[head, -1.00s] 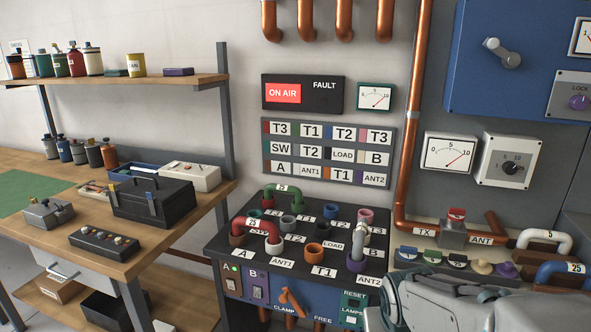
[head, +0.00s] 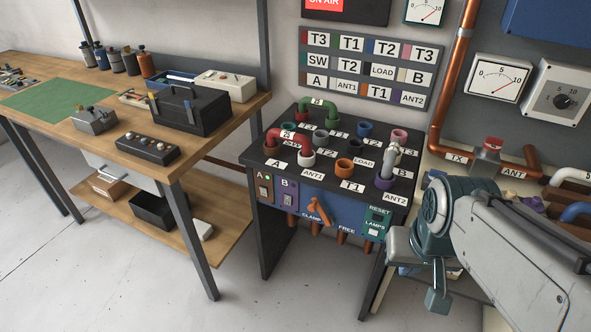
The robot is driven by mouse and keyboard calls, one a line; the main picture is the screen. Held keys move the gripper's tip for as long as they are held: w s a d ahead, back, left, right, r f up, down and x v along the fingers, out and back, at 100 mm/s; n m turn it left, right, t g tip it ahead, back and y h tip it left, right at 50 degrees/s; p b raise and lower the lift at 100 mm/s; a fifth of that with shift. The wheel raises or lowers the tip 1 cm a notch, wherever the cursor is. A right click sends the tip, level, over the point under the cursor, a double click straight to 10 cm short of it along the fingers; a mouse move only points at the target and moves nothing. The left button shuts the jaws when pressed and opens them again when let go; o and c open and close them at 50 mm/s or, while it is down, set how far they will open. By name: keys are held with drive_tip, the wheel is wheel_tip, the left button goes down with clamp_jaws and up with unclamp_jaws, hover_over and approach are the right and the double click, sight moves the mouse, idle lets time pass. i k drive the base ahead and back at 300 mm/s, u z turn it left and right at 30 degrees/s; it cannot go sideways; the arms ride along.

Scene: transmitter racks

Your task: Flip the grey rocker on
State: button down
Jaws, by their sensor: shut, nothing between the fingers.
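The patch unit stands in the middle, with a blue front panel (head: 345,213). At the front's left end are a brown plate marked A with a rocker (head: 264,193) and a purple plate marked B with a rocker (head: 289,198). A small green lamp glows on plate A. Both rockers look small and greyish; I cannot tell their positions. My arm comes in from the lower right. My gripper (head: 437,300) hangs at its end, shut and empty, right of and below the unit's front, apart from the rockers.
An orange lever (head: 319,210) and a green RESET/LAMPS plate (head: 378,218) share the front. Red, green and grey pipe links stand on the top. A wooden workbench (head: 120,165) with boxes is at left. Copper pipe (head: 453,80) and meters are at right. The floor before the unit is clear.

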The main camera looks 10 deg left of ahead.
sight(287, 201)
drive_tip(key=u, duration=1.6)
drive_tip(key=i, duration=0.4)
drive_tip(key=z, duration=1.55)
